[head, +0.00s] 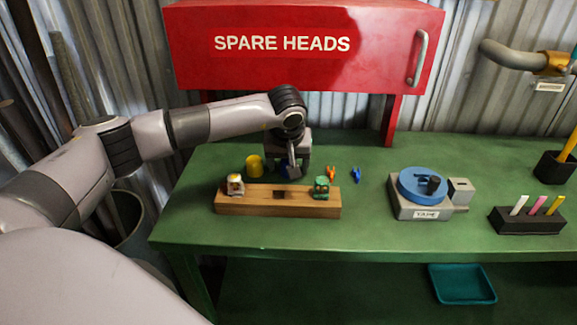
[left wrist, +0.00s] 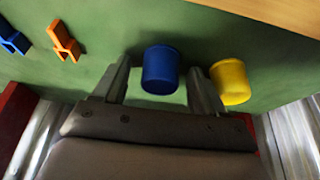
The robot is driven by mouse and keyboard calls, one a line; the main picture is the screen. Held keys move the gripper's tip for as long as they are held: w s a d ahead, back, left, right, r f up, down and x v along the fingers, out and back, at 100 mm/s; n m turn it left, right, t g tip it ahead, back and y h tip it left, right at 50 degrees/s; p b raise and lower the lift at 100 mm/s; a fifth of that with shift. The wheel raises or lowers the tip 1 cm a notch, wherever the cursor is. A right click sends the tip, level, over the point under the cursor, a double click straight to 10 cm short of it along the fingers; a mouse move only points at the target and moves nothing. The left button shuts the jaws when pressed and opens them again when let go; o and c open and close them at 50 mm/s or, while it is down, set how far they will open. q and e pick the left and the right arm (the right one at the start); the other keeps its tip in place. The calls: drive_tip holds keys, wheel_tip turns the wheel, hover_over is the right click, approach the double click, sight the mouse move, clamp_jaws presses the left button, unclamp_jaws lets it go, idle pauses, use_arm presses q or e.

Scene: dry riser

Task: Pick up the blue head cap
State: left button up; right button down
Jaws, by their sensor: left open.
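The blue head cap (left wrist: 160,72) is a short round cylinder on the green bench top. In the left wrist view it lies between the two fingertips of my left gripper (left wrist: 158,66), with a gap on each side. In the head view the cap (head: 283,171) is mostly hidden by my left gripper (head: 294,168), which is low over the bench behind the wooden block. My left gripper is open and holds nothing. My right gripper is out of view.
A yellow cap (left wrist: 230,82) stands close beside one finger. The wooden block (head: 260,205) carries two small heads (head: 235,186) (head: 321,188). An orange clip (head: 331,174) and a blue clip (head: 356,174) lie to the right. A red cabinet (head: 290,70) stands behind.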

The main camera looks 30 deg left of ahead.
use_arm(q)
drive_tip(key=c, duration=1)
drive_tip(key=shift+r, duration=0.1)
